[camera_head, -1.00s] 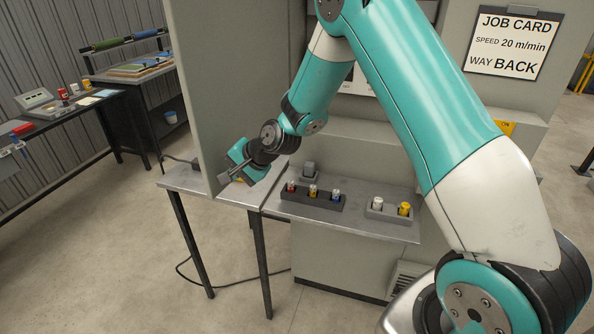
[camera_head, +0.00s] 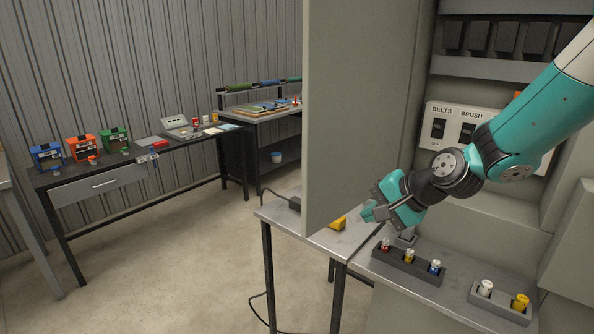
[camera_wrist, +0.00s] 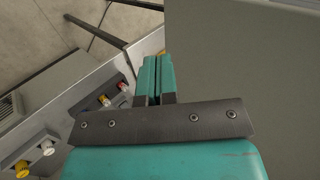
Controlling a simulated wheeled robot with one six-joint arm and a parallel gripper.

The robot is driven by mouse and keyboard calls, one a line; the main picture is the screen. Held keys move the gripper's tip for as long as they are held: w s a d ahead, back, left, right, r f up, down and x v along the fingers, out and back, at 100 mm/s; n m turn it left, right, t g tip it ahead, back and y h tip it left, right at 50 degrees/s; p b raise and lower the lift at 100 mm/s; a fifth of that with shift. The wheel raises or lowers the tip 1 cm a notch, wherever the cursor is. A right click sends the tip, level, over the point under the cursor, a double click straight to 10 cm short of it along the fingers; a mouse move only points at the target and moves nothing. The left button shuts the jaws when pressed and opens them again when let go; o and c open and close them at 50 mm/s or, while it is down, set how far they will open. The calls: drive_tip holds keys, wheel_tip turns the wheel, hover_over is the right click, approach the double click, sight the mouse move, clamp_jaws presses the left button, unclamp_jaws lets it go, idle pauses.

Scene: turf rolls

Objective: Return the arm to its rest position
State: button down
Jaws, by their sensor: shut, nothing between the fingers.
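My teal and black arm comes in from the right in the head view. My gripper (camera_head: 371,212) is shut and empty, just right of the grey panel's edge. It hangs above the metal shelf, left of and above the dark holder. In the wrist view, my gripper (camera_wrist: 155,75) shows its two teal fingers pressed together with nothing between them.
A tall grey panel (camera_head: 350,110) stands close to my gripper. A dark holder (camera_head: 407,264) carries red, yellow and blue-banded pieces; a grey holder (camera_head: 499,301) carries white and yellow ones. A switch plate (camera_head: 452,130) is behind my arm. Open floor (camera_head: 190,255) lies left.

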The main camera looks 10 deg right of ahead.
drive_tip(key=s+a+r+n+g+h+b, duration=0.1)
drive_tip(key=s+a+n+g, duration=0.2)
drive_tip(key=s+n, duration=0.5)
drive_tip(key=s+a+r+n+g+h+b, duration=0.1)
drive_tip(key=s+a+n, duration=0.4)
drive_tip(key=s, duration=1.3)
drive_tip(key=n+g+b, duration=0.1)
drive_tip(key=n+g, duration=0.1)
drive_tip(key=n, duration=0.1)
drive_tip(key=shift+s+a+r+g+b, duration=0.15)
drive_tip(key=shift+s+r+g+b, duration=0.15)
drive_tip(key=shift+s, duration=0.1)
drive_tip(key=shift+a, duration=0.15)
